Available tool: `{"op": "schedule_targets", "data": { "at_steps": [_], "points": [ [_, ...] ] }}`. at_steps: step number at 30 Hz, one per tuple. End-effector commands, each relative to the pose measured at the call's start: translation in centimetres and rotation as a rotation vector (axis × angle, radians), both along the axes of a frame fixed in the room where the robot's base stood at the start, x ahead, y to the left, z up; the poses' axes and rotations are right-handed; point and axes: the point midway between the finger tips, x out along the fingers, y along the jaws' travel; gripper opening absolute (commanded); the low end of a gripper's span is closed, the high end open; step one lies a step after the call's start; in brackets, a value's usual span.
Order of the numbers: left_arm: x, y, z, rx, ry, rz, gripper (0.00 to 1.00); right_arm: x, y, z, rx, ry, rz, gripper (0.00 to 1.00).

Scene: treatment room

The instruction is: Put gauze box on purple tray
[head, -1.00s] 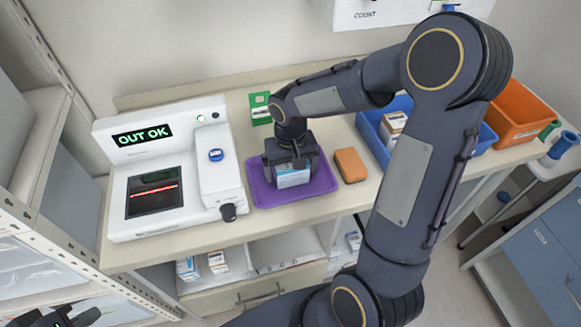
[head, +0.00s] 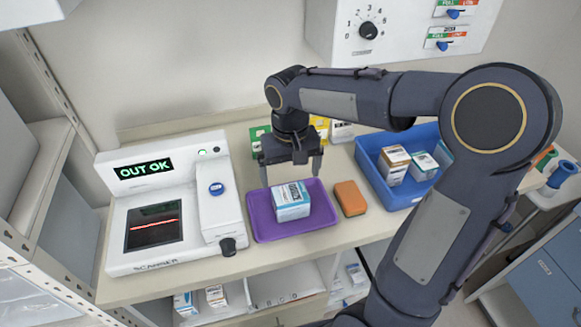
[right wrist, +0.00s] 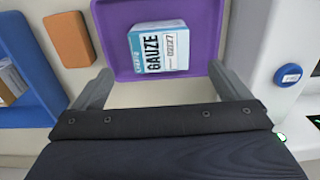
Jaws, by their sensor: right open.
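The gauze box (head: 291,201), white and light blue, rests on the purple tray (head: 262,224) on the counter. In the right wrist view the gauze box (right wrist: 158,48) shows its "GAUZE" label and lies inside the purple tray (right wrist: 122,68). My right gripper (head: 291,178) is open and empty, raised above and behind the box, apart from it. Its two fingers (right wrist: 155,82) show spread in the right wrist view. My left gripper is not in view.
A scanner (head: 165,200) reading "OUT OK" stands left of the tray. An orange block (head: 350,198) lies just right of it. A blue bin (head: 397,196) with several boxes is further right. Green and yellow boxes stand behind my right gripper.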

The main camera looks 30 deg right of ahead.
Motion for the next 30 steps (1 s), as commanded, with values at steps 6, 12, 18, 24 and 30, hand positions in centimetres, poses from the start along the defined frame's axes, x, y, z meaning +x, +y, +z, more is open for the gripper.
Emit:
{"op": "schedule_targets", "data": {
  "at_steps": [6,12,18,24,30],
  "points": [
    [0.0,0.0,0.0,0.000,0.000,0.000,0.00,-1.8,-0.1,1.8,0.030,-0.035,0.008,0.96],
    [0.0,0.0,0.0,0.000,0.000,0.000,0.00,-8.9,0.6,3.1,0.152,-0.199,0.043,0.96],
    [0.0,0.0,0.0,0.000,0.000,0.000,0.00,-14.9,2.7,2.2,0.260,-0.394,0.072,0.96],
    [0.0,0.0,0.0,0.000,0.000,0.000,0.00,-17.3,4.1,1.1,0.305,-0.501,0.083,0.96],
    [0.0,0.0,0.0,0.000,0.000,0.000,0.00,-17.5,4.3,0.9,0.311,-0.513,0.085,0.96]
  ]
}}
